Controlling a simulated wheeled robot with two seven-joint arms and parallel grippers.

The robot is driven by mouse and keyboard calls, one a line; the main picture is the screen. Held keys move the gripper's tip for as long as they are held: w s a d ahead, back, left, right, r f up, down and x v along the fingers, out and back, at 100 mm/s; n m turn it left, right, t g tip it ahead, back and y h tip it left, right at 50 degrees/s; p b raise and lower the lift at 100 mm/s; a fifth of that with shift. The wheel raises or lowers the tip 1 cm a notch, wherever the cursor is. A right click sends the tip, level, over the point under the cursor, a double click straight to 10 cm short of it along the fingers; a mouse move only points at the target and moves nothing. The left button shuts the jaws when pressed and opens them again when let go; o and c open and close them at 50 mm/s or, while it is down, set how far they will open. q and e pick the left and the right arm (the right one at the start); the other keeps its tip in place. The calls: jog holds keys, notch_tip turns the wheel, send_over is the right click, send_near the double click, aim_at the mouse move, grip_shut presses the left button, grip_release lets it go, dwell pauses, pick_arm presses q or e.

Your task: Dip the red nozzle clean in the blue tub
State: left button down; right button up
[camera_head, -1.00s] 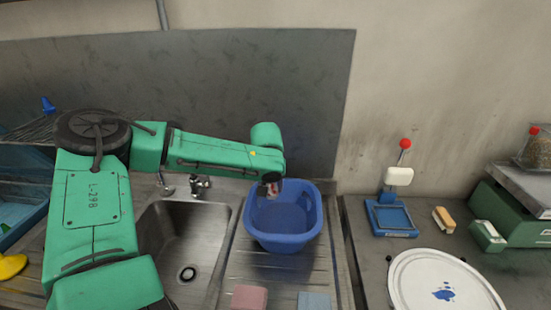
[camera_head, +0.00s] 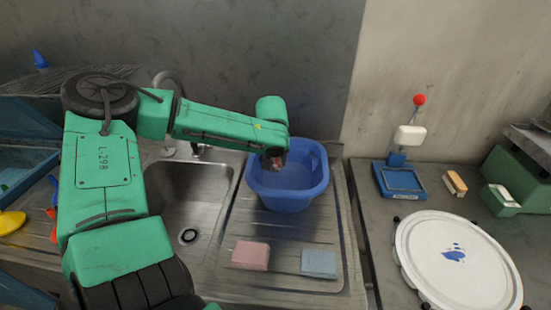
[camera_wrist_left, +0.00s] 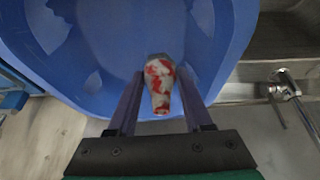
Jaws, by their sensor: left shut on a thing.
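The blue tub (camera_head: 287,195) stands on the ribbed drainboard right of the sink. My left gripper (camera_head: 273,162) is over the left part of its opening in the head view. In the left wrist view, the left gripper (camera_wrist_left: 160,100) is shut on the nozzle (camera_wrist_left: 158,85), a pale tapered piece with red paint patches. The blue tub wall (camera_wrist_left: 215,40) fills the background behind it. The nozzle is hardly visible in the head view. I cannot tell whether it touches the tub or any liquid. My right gripper is not in view.
A steel sink (camera_head: 190,205) with a tap lies left of the tub. A pink sponge (camera_head: 250,255) and a blue-grey sponge (camera_head: 319,263) lie in front. On the right bench are a blue stand (camera_head: 400,180), a brush (camera_head: 455,183) and a white round lid (camera_head: 458,255).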

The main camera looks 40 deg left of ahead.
pick_arm(q)
notch_tip(320, 180, down, 8)
jog(key=b, duration=0.5)
jog(key=shift+r, duration=0.25)
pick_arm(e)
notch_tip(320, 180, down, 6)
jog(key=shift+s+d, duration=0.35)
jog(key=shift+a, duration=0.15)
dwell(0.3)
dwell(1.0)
pick_arm(q)
notch_tip(320, 180, up, 6)
jog(key=p, duration=0.4)
jog(key=shift+p, duration=0.3)
notch_tip(320, 180, up, 9)
jog(key=p, duration=0.7)
jog(key=shift+r+p, duration=0.1)
jog(key=shift+p, duration=0.25)
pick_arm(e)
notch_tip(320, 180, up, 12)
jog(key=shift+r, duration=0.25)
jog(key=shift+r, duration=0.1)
pick_arm(q)
notch_tip(320, 180, up, 4)
jog(key=p, duration=0.3)
jog(key=shift+r+p, duration=0.1)
jog(key=shift+p, duration=0.25)
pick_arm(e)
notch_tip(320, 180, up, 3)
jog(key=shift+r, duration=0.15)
